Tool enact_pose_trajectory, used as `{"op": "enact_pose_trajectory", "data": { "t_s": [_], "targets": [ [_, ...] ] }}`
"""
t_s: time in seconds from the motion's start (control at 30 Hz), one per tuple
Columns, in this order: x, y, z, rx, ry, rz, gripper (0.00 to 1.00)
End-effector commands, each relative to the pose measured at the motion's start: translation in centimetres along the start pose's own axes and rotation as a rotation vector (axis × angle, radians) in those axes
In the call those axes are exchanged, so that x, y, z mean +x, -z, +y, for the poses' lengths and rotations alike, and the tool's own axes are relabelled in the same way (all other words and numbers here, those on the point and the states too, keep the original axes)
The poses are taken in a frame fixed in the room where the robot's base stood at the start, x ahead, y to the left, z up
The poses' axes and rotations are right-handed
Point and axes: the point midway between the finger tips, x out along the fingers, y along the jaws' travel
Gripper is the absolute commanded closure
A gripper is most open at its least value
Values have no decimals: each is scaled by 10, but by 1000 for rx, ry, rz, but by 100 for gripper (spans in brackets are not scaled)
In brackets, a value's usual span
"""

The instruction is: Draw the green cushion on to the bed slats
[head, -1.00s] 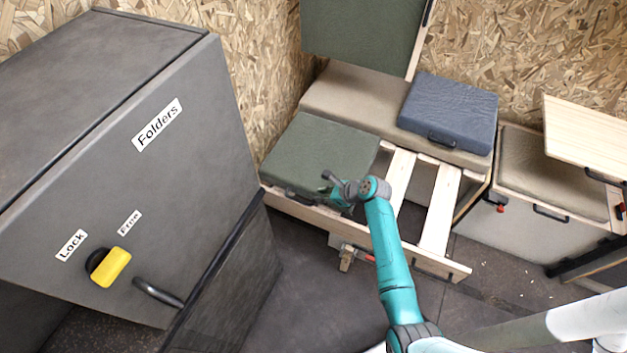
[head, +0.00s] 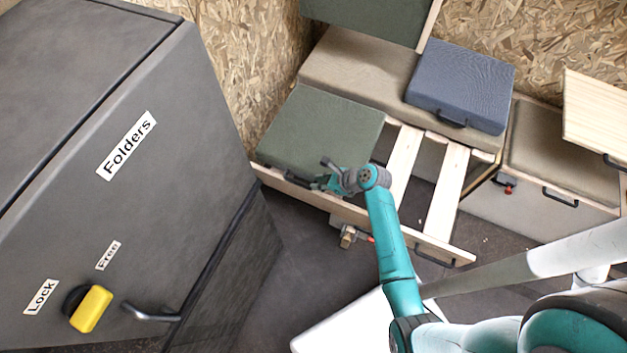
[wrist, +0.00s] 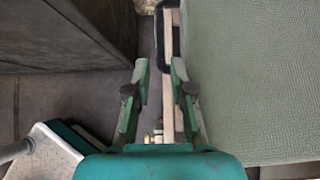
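The green cushion (head: 325,128) lies flat at the left end of the bed frame, against the beige cushion behind it. The pale wooden bed slats (head: 447,195) are bare to its right. My gripper (head: 322,183) is at the cushion's front edge, near the front rail. In the wrist view the cushion (wrist: 255,75) fills the right side. My gripper (wrist: 160,75) has its two fingers apart, with the wooden rail showing between and below them. A black handle (wrist: 158,35) at the cushion's edge lies beyond the fingertips; no contact is visible.
A large grey cabinet (head: 130,190) with a yellow knob (head: 91,308) stands close on the left. A blue cushion (head: 460,85) sits on the beige bench cushion (head: 350,65). A green panel (head: 365,18) stands upright behind.

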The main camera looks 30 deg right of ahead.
Motion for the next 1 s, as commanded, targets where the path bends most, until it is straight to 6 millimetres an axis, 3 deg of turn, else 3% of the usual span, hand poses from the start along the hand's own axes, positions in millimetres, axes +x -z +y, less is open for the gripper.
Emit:
{"op": "enact_pose_trajectory", "data": {
  "t_s": [0.6,1.0],
  "targets": [
    [88,-1,0,-2,-2,1,77],
    [106,0,0,0,0,0,77]
  ]
}}
